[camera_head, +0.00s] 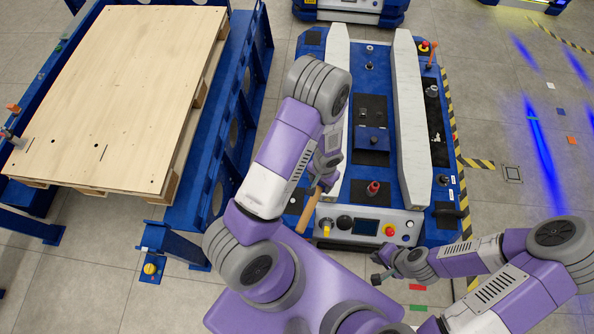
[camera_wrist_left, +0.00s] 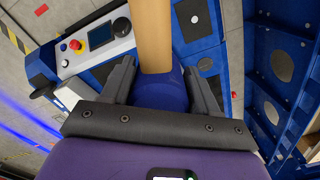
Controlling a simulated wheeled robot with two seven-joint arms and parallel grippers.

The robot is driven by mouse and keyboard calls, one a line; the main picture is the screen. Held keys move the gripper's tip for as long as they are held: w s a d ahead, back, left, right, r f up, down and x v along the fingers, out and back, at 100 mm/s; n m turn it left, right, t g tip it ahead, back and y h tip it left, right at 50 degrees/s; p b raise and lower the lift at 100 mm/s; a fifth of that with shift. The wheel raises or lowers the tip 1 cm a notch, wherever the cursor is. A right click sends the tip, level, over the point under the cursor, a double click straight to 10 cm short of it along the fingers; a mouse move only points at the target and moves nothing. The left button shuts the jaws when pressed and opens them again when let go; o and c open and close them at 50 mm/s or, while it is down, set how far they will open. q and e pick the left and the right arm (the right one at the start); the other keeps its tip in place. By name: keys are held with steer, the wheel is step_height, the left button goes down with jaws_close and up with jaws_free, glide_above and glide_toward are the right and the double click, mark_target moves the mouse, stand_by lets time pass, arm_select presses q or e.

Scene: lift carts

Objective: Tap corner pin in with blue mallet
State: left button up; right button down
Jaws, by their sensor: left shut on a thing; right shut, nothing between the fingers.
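My left gripper (camera_head: 324,181) is shut on the blue mallet, above the left front of the lift cart (camera_head: 318,200). The mallet's wooden handle (camera_head: 308,212) slants down toward me. In the left wrist view the handle (camera_wrist_left: 153,35) rises from a blue part (camera_wrist_left: 163,90), apparently the head, between the fingers (camera_wrist_left: 161,82). My right gripper (camera_head: 379,277) is shut and empty in front of the cart panel. I cannot tell which part is the corner pin. A small red-topped post (camera_head: 373,187) and a grey post (camera_head: 443,180) stand on the cart.
A wooden pallet (camera_head: 130,90) lies on a blue frame (camera_head: 205,150) at the left. A yellow knob (camera_head: 150,268) sits at the frame's near foot. Two pale rails (camera_head: 411,100) run along the cart. Floor to the cart's right is mostly clear.

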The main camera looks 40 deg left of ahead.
arm_select(q)
steer(key=a+f+m+p, duration=0.1)
steer(key=a+f+m, duration=0.3)
steer(key=f, duration=0.3)
steer(key=a+f+m, duration=0.3)
steer(key=a+f, duration=0.1)
steer(key=f, duration=0.3)
steer(key=s+a+f+m+p, duration=0.1)
steer(key=a+f+m, duration=0.3)
steer(key=f, duration=0.3)
steer(key=shift+f+m+p, duration=0.3)
steer(key=shift+f, duration=0.05)
steer(key=shift+s+a, duration=0.1)
step_height(320, 180, down, 6)
steer(key=b, duration=0.4)
steer(key=shift+r, duration=0.4)
